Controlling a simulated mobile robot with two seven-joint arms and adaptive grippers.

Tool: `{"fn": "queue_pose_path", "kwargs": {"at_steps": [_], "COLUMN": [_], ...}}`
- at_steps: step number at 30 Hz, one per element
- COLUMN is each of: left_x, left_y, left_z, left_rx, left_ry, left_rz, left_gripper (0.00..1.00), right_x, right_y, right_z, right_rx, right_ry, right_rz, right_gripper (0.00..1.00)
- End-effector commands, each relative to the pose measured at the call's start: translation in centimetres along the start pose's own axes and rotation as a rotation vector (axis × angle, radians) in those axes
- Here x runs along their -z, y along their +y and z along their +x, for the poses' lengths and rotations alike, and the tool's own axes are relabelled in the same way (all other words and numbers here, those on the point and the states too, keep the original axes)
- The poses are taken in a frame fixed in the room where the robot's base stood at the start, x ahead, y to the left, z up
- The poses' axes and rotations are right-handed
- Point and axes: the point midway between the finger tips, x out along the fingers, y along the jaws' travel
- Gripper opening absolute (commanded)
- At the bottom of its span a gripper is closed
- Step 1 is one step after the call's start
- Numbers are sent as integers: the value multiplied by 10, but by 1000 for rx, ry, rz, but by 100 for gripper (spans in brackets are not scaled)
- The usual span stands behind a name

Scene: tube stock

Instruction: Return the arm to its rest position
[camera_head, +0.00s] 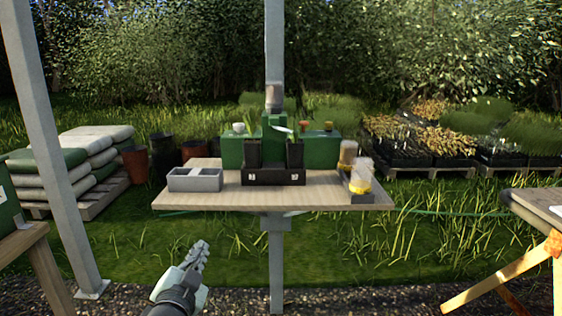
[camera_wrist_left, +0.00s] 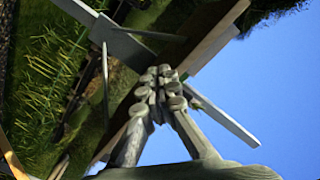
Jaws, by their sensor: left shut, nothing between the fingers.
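My left gripper (camera_head: 196,254) shows at the lower left of the head view, in front of and below the table's front edge. It is shut and empty, with its fingers pointing up and to the right. It also shows in the left wrist view (camera_wrist_left: 162,85), with its fingers together and nothing between them. It is apart from the table and everything on it. My right gripper is in neither view.
A wooden table (camera_head: 225,196) on a grey post carries a grey tray (camera_head: 194,180), a black rack (camera_head: 273,177) and a yellow-based container (camera_head: 360,182). Grey posts (camera_head: 50,140) stand left and centre. A workbench (camera_head: 540,208) is at the right edge. Grass lies between.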

Motion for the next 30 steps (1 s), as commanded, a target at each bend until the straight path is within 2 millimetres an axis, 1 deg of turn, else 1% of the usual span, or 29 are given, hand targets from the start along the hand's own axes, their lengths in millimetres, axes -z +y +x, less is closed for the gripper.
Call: {"fn": "queue_pose_path", "kwargs": {"at_steps": [1, 2, 3, 5, 6, 8, 9, 11, 12, 14, 15, 18, 21, 24, 30], "left_x": [-36, -57, -84, -122, -146, -180, -201, -230, -247, -267, -278, -297, -306, -310, -311], "left_y": [12, 19, 29, 44, 54, 69, 78, 93, 101, 113, 119, 132, 138, 141, 141], "left_z": [-12, -20, -32, -54, -70, -98, -118, -150, -172, -204, -224, -264, -290, -300, -301], "left_rx": [-32, -50, -75, -111, -136, -175, -200, -239, -263, -298, -319, -363, -390, -401, -402], "left_ry": [-101, -161, -241, -358, -436, -552, -628, -740, -812, -910, -968, -1081, -1150, -1179, -1183], "left_rz": [-41, -66, -96, -139, -166, -206, -232, -266, -288, -316, -333, -366, -385, -392, -393], "left_gripper": [0, 0, 0, 0, 0, 0, 0, 0, 0, 0, 0, 0, 0, 0, 0], "right_x": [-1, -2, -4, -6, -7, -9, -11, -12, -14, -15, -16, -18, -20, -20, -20], "right_y": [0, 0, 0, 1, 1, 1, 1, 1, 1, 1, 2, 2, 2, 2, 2], "right_z": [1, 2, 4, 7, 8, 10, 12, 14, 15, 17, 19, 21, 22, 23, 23], "right_rx": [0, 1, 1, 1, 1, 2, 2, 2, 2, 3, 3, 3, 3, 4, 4], "right_ry": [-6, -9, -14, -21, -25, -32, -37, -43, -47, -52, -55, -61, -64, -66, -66], "right_rz": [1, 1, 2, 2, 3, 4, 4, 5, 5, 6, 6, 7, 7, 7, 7], "right_gripper": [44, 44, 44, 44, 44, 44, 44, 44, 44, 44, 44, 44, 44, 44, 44]}}
